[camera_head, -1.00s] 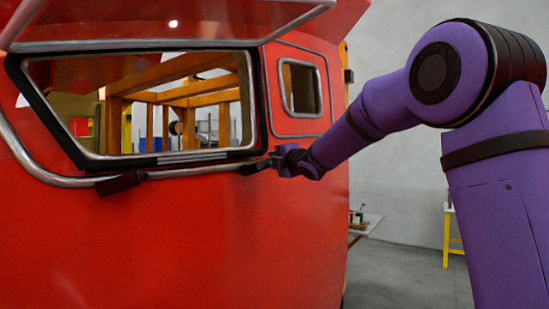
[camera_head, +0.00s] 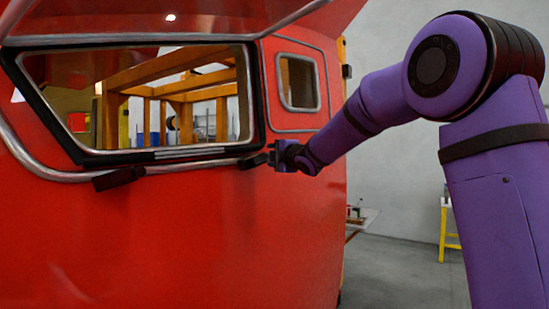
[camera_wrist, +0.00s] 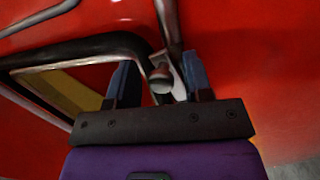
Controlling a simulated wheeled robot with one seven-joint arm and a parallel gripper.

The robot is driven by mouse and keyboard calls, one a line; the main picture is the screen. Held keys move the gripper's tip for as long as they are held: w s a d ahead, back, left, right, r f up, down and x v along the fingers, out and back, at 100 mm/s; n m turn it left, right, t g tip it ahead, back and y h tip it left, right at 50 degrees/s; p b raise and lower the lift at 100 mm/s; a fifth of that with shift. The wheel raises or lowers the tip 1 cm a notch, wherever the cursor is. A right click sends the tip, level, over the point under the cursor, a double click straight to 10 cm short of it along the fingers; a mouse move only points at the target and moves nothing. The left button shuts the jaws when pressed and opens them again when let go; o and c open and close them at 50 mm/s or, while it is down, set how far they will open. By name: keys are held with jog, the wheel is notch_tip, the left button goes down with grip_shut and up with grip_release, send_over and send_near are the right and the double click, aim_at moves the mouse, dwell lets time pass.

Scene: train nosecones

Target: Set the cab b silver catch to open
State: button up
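The red cab (camera_head: 200,235) fills the left of the head view, with a framed window under a raised red panel. A dark catch (camera_head: 252,161) sits at the window's lower right corner, and a second one (camera_head: 118,179) at the lower left. My gripper (camera_head: 272,156) is just right of the right-hand catch. In the wrist view its two blue fingers (camera_wrist: 160,82) stand apart, with a silver rounded knob (camera_wrist: 160,79) and a pale plate between them. The fingers do not look closed on the knob. Whether either touches it I cannot tell. No label shows on the cab.
A silver rail (camera_head: 200,164) runs below the window. A small side window (camera_head: 298,82) is above my gripper. The raised red panel (camera_head: 230,17) overhangs the opening. A table (camera_head: 365,217) and a yellow stand (camera_head: 443,230) are behind. Grey floor is clear at right.

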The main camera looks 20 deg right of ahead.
jog(key=shift+s+d+f, duration=0.1)
jog(key=v, duration=1)
jog(key=shift+s, duration=0.3)
jog(key=s+f+m+g+h, duration=0.1)
jog(key=s+f+m+g, duration=0.3)
jog(key=s, duration=0.9)
jog(key=s+a+f+m+g+h, duration=0.1)
jog(key=s+f+m+g+h, duration=0.1)
jog(key=s+f+m+g, duration=0.2)
jog(key=s+f+m+g+h, duration=0.1)
jog(key=s+f+m+g, duration=0.3)
jog(key=s, duration=1.8)
notch_tip(320, 180, down, 5)
jog(key=m, duration=0.8)
jog(key=shift+a+f+m, duration=0.2)
jog(key=shift+a+m, duration=0.2)
jog(key=shift+s, duration=0.1)
